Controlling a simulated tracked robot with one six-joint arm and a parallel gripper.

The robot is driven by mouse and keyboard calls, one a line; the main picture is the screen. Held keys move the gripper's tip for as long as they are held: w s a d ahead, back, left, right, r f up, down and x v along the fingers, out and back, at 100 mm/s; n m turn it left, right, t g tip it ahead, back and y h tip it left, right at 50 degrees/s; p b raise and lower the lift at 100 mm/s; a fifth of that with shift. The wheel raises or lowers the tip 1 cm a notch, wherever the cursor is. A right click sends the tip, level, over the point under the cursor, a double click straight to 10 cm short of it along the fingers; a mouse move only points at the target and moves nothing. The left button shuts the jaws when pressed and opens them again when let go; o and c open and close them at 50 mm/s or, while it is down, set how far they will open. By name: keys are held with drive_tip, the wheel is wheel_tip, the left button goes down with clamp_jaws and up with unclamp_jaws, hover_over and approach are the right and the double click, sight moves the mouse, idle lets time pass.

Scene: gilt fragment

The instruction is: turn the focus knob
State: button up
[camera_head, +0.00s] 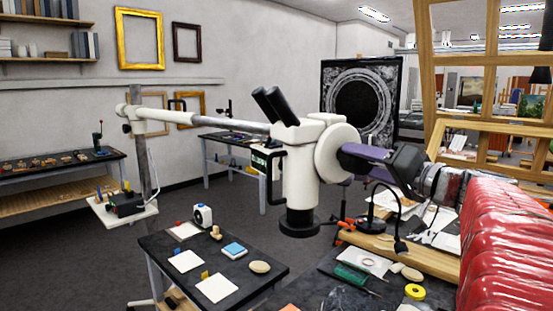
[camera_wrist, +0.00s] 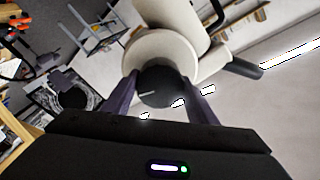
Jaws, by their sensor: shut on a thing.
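The white microscope (camera_head: 301,178) hangs from a long horizontal arm, with black eyepieces on top and a black lens ring below. A round white housing (camera_head: 329,152) sticks out on its right side. The focus knob (camera_wrist: 160,88) is black with a white line and sits on this housing in the wrist view. My gripper (camera_head: 346,151) reaches in from the right, its purple fingers at the housing. In the wrist view, the fingers (camera_wrist: 162,82) stand on either side of the knob, shut on it. In the head view the finger hides the knob.
A dark table (camera_head: 262,285) with white cards and small pieces stands below the microscope. A cluttered workbench (camera_head: 425,262) is at the right, with a gooseneck lamp (camera_head: 398,212). My red-covered arm fills the right edge. A wooden frame (camera_head: 490,125) stands behind. Floor is clear at left.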

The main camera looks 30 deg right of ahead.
drive_tip(key=shift+f+m, duration=0.15)
drive_tip(key=shift+m, duration=2.45)
drive_tip(key=o, duration=1.1)
drive_tip(key=shift+c, duration=0.2)
drive_tip(key=s+d, duration=0.1)
drive_tip(key=s, duration=1.2)
drive_tip(key=shift+s, duration=0.35)
